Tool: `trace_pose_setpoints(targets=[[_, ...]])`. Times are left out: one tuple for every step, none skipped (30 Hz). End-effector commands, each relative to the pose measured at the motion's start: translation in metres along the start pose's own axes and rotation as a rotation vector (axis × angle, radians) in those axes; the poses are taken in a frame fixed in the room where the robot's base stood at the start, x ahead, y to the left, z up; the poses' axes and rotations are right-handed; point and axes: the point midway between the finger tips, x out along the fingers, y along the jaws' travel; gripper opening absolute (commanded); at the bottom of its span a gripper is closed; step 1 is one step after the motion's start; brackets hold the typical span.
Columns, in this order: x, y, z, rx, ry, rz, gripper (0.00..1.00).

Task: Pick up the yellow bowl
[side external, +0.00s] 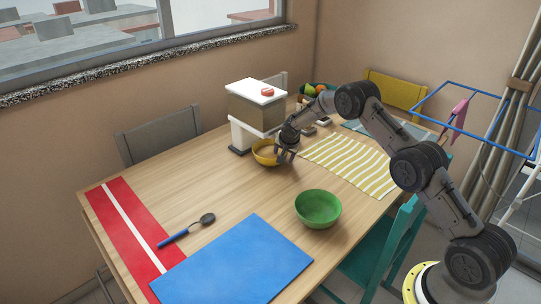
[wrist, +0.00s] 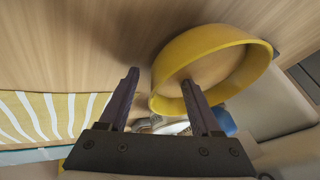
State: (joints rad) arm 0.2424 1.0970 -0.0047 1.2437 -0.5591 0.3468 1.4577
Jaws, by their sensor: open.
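The yellow bowl (side external: 262,158) stands on the wooden table in front of the white dispenser-like machine. My gripper (side external: 285,154) is at its right side, pointing down. In the wrist view the yellow bowl (wrist: 205,42) fills the upper right, and its inside shows. My gripper (wrist: 160,76) is open there. The right finger overlaps the bowl's opening and the left finger is outside it, so the near-left rim lies between them in the picture. I cannot tell whether either finger touches the bowl.
The white machine (side external: 257,92) stands close behind the bowl. A striped yellow cloth (side external: 350,165) lies to the right. A green bowl (side external: 318,208), a blue mat (side external: 232,262), a spoon (side external: 187,230) and a red runner (side external: 125,230) are nearer the front. Bare table lies left of the bowl.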

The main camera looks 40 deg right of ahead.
Motion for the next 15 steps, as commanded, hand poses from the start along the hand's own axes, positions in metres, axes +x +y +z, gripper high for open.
trace_pose_setpoints(targets=[[0.0007, -0.0001, -0.0003, 0.001, 0.0, -0.001, 0.65], [0.0007, -0.0002, -0.0004, 0.001, 0.001, -0.001, 0.65], [0.0005, -0.0002, -0.0005, 0.001, 0.001, -0.001, 0.65], [0.0004, -0.0002, -0.0004, 0.001, 0.001, -0.001, 0.65], [0.0004, -0.0002, -0.0004, 0.001, 0.001, -0.001, 0.65], [0.0003, -0.0002, -0.0004, 0.0, 0.001, -0.001, 0.65], [0.0003, -0.0002, -0.0004, 0.0, 0.001, -0.001, 0.61], [0.0003, -0.0002, -0.0004, 0.0, 0.001, -0.001, 0.56], [0.0002, -0.0002, -0.0004, 0.0, 0.001, -0.001, 0.49], [0.0002, -0.0002, -0.0004, 0.0, 0.001, -0.001, 0.43], [0.0002, -0.0002, -0.0004, 0.0, 0.001, -0.001, 0.38], [0.0001, -0.0002, -0.0004, 0.0, 0.001, -0.001, 0.31], [0.0001, -0.0002, -0.0004, 0.0, 0.0, -0.001, 0.25], [0.0001, -0.0002, -0.0004, 0.0, 0.0, 0.0, 0.2], [0.0001, -0.0002, -0.0004, 0.0, 0.0, -0.001, 0.13]])
